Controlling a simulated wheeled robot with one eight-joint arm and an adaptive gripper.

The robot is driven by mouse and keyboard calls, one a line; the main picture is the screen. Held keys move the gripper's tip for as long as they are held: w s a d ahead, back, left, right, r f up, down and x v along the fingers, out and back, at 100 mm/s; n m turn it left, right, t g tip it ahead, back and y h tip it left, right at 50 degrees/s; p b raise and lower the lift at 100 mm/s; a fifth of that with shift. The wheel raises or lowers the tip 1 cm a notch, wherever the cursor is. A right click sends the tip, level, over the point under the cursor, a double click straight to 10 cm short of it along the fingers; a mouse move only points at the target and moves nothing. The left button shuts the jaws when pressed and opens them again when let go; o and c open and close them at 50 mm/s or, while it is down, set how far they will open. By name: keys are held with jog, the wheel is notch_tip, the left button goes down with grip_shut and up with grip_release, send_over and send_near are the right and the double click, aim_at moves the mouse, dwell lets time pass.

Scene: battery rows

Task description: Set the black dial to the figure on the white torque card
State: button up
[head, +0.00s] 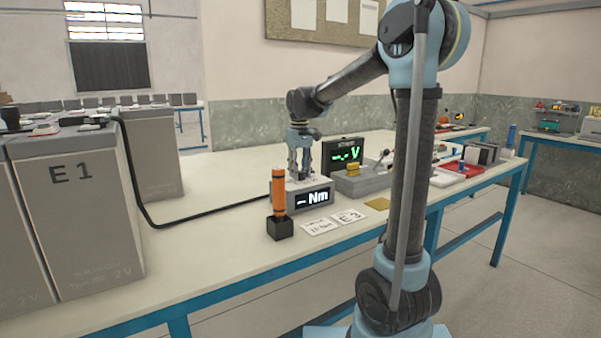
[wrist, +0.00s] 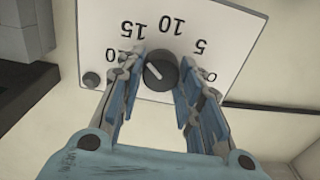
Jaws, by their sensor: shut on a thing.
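The black dial (wrist: 161,70) sits on a white scale plate (wrist: 225,30) marked 0, 5, 10, 15 and a partly hidden figure, upside down in the wrist view. Its white mark slants to the upper left. My gripper (wrist: 163,72) is shut on the dial, one finger on each side. In the head view my gripper (head: 300,172) points down over the grey dial box (head: 290,188), whose display reads a dash and "Nm". The white torque card (head: 320,227) lies in front of the box. Its small print looks like "15 Nm" but is blurred.
An orange tool (head: 278,190) stands in a black holder (head: 279,228) beside the box. An E3 card (head: 349,217) lies to the right. A meter with a green V display (head: 345,155) stands behind. A black cable (head: 170,222) crosses the bench.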

aim_at(300, 171)
jog(key=shift+d, duration=0.15)
jog(key=o, duration=1.1)
jog(key=shift+c, duration=0.2)
notch_tip(300, 171, up, 12)
